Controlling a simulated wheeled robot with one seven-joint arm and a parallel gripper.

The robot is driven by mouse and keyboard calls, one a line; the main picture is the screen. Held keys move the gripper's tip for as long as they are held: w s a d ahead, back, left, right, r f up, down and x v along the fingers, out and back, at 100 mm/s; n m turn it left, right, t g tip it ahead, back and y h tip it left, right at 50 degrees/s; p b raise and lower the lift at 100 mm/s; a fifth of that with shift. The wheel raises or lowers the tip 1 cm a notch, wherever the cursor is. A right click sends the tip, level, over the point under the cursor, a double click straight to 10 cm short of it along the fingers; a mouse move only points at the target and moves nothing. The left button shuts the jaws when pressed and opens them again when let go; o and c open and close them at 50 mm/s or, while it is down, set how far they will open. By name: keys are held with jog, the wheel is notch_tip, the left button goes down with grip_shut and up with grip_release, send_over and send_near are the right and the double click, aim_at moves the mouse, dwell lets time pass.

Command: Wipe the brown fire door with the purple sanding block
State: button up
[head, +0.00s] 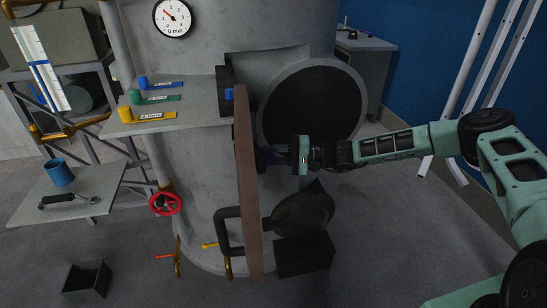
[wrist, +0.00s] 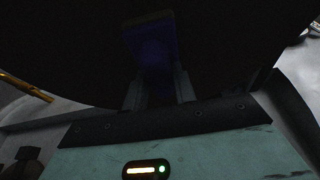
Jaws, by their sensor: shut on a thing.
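The brown fire door (head: 247,190) stands open and upright in front of the grey boiler, seen nearly edge-on in the head view. My gripper (head: 276,157) is on its right side, reaching in from the right. It is shut on the purple sanding block (head: 263,158), which shows as a small dark purple patch beside the door. In the wrist view my gripper (wrist: 157,88) holds the purple block (wrist: 155,48) between its fingers, against a very dark background. The block is close to the door; I cannot tell whether it touches.
The round dark boiler opening (head: 312,103) is behind my gripper. A grey shelf (head: 190,118) with coloured tags is left of the door.

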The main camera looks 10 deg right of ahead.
jog(key=d+b, duration=0.1)
jog(key=d, duration=0.5)
jog(key=shift+w, duration=0.3)
jog(key=shift+d, duration=0.1)
jog(key=d+b, duration=0.1)
jog(key=d, duration=0.1)
jog(key=shift+w+d, duration=0.15)
jog(key=shift+d, duration=0.2)
dwell(0.5)
